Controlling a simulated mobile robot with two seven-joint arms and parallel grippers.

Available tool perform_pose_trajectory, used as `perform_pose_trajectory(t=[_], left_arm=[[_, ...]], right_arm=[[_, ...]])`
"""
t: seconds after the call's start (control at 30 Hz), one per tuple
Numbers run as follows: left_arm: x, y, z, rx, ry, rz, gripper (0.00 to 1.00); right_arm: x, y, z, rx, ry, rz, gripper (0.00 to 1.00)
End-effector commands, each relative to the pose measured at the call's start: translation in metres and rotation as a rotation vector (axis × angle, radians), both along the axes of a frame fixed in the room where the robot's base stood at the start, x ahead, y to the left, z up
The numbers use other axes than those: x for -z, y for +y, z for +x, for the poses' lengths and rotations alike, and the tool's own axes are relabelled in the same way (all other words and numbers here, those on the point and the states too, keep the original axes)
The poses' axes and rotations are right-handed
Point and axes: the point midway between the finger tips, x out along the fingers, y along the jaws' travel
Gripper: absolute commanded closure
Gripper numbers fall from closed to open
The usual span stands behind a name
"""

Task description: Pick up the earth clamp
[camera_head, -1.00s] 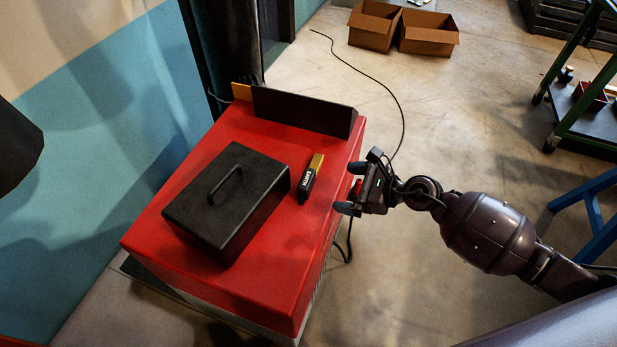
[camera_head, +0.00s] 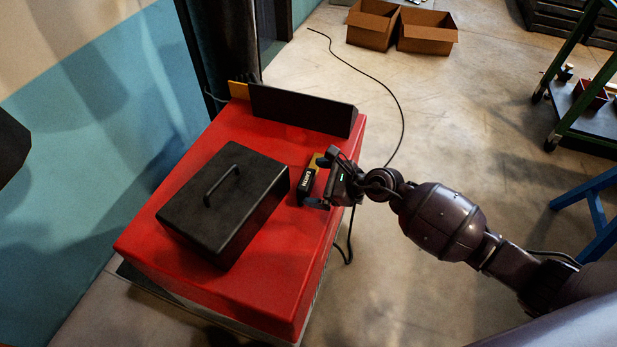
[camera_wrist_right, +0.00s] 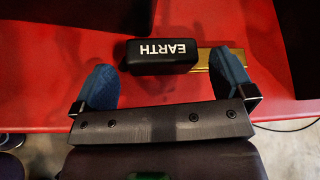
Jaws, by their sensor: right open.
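The earth clamp is a black block lettered EARTH with a brass-coloured bar at one end. In the head view the earth clamp (camera_head: 307,184) lies on the red cabinet top (camera_head: 270,250), right of the black box. In the right wrist view the clamp (camera_wrist_right: 163,57) lies ahead, its black block between the lines of the two blue fingertips and its brass bar behind the right finger. My right gripper (camera_head: 319,182) is open and empty, its fingers reaching over the cabinet's right edge at the clamp. Whether they touch it I cannot tell. My left gripper is not in view.
A black box (camera_head: 236,215) with a handle stands close left of the clamp. A black upright panel (camera_head: 303,112) lines the cabinet's back edge. A black cable (camera_head: 402,118) runs across the floor and down the cabinet's right side. Two cardboard boxes (camera_head: 427,42) stand far back.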

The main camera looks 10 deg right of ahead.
Motion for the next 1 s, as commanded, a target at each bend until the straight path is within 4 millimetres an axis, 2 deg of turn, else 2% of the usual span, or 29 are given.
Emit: perform_pose_trajectory(t=[0.03,0.1,0.37,0.7,0.97,1.0], left_arm=[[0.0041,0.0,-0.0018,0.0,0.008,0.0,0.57],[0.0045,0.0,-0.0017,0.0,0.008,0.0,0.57],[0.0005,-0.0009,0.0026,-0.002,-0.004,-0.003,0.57],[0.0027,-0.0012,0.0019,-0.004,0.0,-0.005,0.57],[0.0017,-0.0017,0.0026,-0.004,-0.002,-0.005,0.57],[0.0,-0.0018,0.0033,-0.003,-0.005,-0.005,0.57]], right_arm=[[0.0076,0.0056,0.0033,0.0,0.006,0.002,0.0],[0.0105,0.0112,0.0078,0.0,0.004,0.002,0.0],[0.01,0.0139,0.011,0.0,0.001,-0.001,0.0],[0.009,0.014,0.0112,0.0,-0.002,0.0,0.46],[0.0063,0.0139,0.0114,0.0,-0.002,0.0,0.46],[0.0033,0.0138,0.0117,0.0,-0.004,0.0,0.52]])
